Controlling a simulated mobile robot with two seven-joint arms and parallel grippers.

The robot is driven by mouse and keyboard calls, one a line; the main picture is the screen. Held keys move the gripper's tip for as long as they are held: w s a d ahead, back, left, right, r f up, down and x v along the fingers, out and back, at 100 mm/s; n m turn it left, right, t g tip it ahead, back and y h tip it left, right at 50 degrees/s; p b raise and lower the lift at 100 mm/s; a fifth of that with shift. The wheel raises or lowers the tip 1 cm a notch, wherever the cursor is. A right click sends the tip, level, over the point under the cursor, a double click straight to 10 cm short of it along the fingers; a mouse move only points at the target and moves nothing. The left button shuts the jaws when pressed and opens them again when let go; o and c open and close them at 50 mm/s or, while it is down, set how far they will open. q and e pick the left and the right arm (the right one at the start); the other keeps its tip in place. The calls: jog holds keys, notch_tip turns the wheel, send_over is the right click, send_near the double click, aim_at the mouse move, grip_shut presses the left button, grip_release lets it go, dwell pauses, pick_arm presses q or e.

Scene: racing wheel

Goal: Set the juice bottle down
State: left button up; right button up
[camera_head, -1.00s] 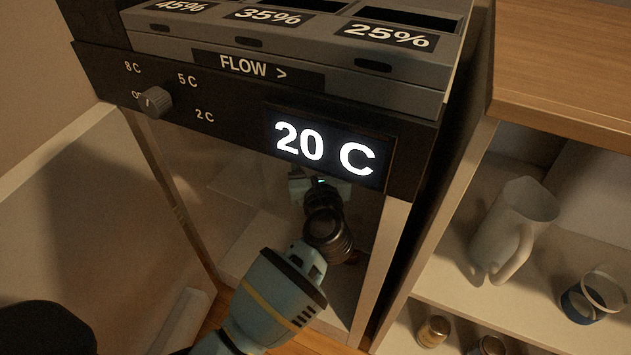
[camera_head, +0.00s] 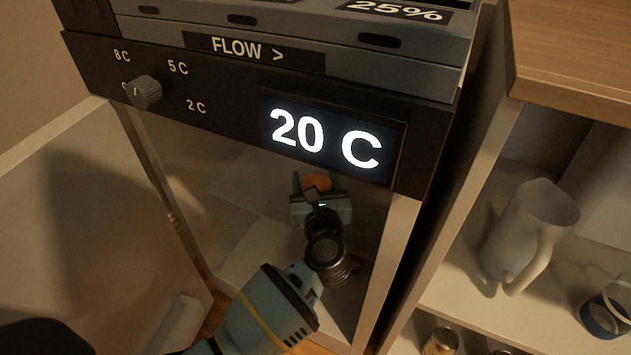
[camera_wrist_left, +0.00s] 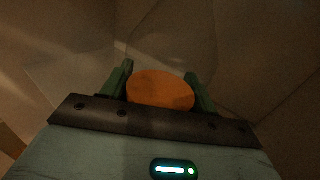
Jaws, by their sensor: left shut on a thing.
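My left gripper (camera_head: 316,183) reaches into the open cabinet below the 20 C display. It is shut on the juice bottle (camera_head: 317,182), of which only a round orange top shows. In the left wrist view the orange top (camera_wrist_left: 160,90) sits between the two green fingers of the gripper (camera_wrist_left: 160,82). The bottle's lower part is hidden, and I cannot tell whether it touches the cabinet floor (camera_head: 250,262). My right gripper is not in view.
The front panel (camera_head: 225,115) with a knob (camera_head: 146,92) overhangs the cabinet opening. To the right, a shelf holds a pale pitcher (camera_head: 520,235), a blue-and-white cup (camera_head: 603,318) and a small jar (camera_head: 440,342).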

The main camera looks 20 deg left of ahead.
pick_arm(q)
jog(key=shift+f, duration=0.1)
jog(key=o, duration=1.2)
jog(key=shift+c, duration=0.2)
jog(key=shift+o, duration=0.7)
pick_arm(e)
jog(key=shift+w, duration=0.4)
pick_arm(q)
jog(key=p+v, duration=0.2)
jog(key=v, duration=1)
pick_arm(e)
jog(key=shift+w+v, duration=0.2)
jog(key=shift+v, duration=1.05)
pick_arm(q)
jog(key=shift+s, duration=0.1)
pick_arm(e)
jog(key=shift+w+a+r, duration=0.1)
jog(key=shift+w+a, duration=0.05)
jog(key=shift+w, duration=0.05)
